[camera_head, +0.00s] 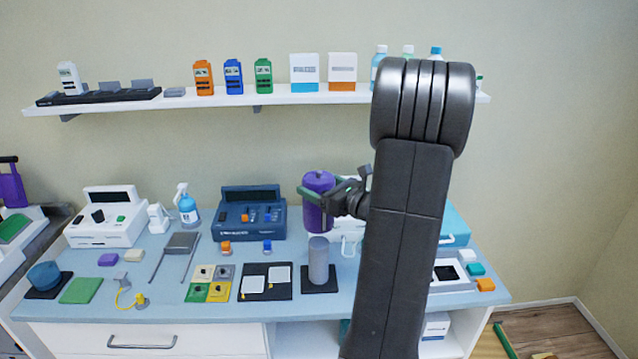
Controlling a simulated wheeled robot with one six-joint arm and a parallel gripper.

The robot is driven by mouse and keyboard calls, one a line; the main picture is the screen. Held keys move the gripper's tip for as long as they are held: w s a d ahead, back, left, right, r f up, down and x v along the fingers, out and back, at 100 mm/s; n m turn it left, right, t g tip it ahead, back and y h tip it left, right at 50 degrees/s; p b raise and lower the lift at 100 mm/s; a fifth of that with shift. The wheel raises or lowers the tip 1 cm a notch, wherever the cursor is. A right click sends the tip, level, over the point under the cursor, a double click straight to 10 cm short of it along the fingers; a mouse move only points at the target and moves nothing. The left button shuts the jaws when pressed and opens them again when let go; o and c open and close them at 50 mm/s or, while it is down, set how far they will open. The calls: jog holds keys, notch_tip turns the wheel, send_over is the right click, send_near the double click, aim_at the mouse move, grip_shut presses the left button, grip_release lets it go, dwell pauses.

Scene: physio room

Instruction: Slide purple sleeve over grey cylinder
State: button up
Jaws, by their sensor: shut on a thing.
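The purple sleeve (318,215) is held upright in my gripper (315,192), whose green-edged fingers are shut around its upper part. The grey cylinder (318,262) stands upright on a dark square base (320,286) on the blue worktop. In the picture the sleeve is above the cylinder, with its lower end close to the cylinder's top. I cannot tell from this view whether the two touch or line up in depth. The sleeve's right side is partly hidden by my gripper, and my arm hides the worktop to the right.
Behind and left of the sleeve stands a dark blue device (249,215). A black board with white pads (265,283) lies left of the cylinder. A white shelf (285,98) with boxes and bottles runs along the wall above. Coloured blocks sit at the right edge.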

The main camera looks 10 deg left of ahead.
notch_tip(320, 180, down, 3)
jog(key=b, duration=0.7)
send_over(327, 250)
jog(key=x, duration=0.3)
notch_tip(327, 250, down, 9)
jog(key=shift+s+r, duration=0.15)
jog(key=shift+r, duration=0.05)
notch_tip(327, 250, down, 8)
jog(key=b, duration=0.6)
jog(key=shift+r, duration=0.25)
jog(key=shift+f+b, duration=0.4)
jog(key=shift+b, duration=0.35)
dwell(0.6)
dwell(0.3)
jog(key=o, duration=1.2)
jog(key=shift+d, duration=0.1)
jog(key=b+v, duration=0.1)
jog(key=v, duration=1.2)
jog(key=shift+s+d+b, duration=0.2)
jog(key=shift+d+b, duration=0.15)
jog(key=shift+b, duration=0.05)
